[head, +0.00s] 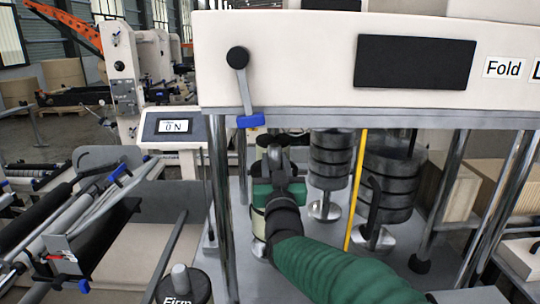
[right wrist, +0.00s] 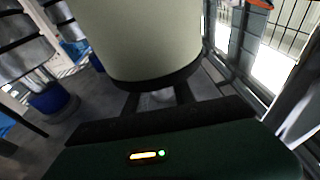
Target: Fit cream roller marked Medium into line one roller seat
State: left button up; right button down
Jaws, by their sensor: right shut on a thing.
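My right gripper (head: 268,185) is in the middle of the head view, under the white panel, with its green arm coming in from the lower right. It is shut on a cream roller (right wrist: 145,40), which fills the top of the right wrist view and has a black band at its lower end. The two dark fingers (right wrist: 157,98) reach to that end. In the head view the roller (head: 258,226) is mostly hidden behind the gripper and looks upright. Its marking does not show. I cannot pick out the line one seat for certain. My left gripper is not in view.
Stacked dark weights (head: 330,160) and more weights (head: 390,185) stand right of the gripper, with a yellow post (head: 356,190) between. Steel posts (head: 219,200) hold up the white panel (head: 300,60). A dark roller marked Firm (head: 180,288) stands lower left. A display reads 0 N (head: 175,126).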

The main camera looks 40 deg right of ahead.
jog(key=w+d+f+p, duration=0.1)
jog(key=w+d+p, duration=0.2)
jog(key=w+d, duration=0.5)
jog(key=w, duration=0.3)
jog(key=shift+d+f, duration=0.2)
jog(key=shift+d, duration=0.05)
jog(key=c, duration=1)
grip_release()
jog(key=shift+f, duration=0.2)
jog(key=shift+c, duration=0.2)
